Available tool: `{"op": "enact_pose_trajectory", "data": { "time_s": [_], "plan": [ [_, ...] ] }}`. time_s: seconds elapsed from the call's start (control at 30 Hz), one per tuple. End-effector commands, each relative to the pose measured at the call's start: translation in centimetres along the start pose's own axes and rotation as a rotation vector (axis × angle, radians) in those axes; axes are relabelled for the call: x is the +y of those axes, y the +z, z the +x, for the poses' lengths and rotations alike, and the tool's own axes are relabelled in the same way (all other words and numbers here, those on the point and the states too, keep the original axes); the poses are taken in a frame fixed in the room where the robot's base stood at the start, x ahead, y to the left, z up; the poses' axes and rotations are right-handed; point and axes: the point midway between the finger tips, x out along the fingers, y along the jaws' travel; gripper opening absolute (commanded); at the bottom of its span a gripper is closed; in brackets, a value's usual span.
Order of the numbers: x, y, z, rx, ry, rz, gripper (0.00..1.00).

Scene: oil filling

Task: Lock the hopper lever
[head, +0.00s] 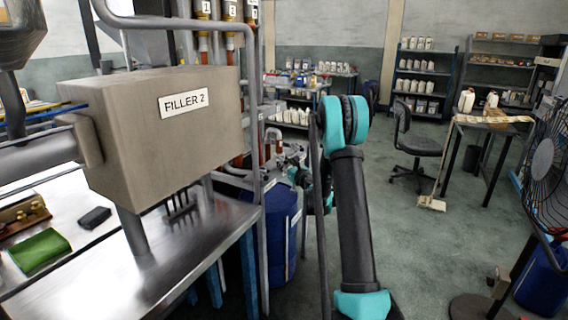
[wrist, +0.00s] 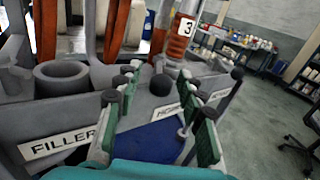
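In the wrist view, my gripper (wrist: 161,76) is open, with one green finger on each side. A black ball knob (wrist: 162,85) shows between the fingers, apparently touching neither. A partly covered white label (wrist: 165,113), seeming to start with "HO", is just below it. A second black knob (wrist: 237,73) tops a grey rod to the right of the right finger. I cannot tell for certain which knob belongs to the hopper lever. In the head view, my gripper is small and mostly hidden behind my arm, near the blue drum by the filler frame.
In the wrist view, a "FILLER" label (wrist: 62,142) and a grey round fitting (wrist: 62,78) are at left. An orange pipe marked 3 (wrist: 178,42) rises behind. In the head view, the FILLER 2 box (head: 160,135) and blue drum (head: 280,225) stand left; open floor (head: 430,240) is right.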

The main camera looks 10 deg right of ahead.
Motion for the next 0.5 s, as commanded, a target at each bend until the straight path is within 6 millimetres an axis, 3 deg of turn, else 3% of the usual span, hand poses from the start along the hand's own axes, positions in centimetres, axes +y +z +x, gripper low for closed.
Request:
{"op": "enact_pose_trajectory", "data": {
  "time_s": [0.07, 0.4, 0.5],
  "plan": [
    [0.01, 0.00, 0.00, 0.000, 0.000, 0.000, 0.39],
    [0.01, 0.00, 0.00, 0.000, 0.000, 0.000, 0.00],
    [0.01, 0.00, 0.00, 0.000, 0.000, 0.000, 0.00]
  ]
}}
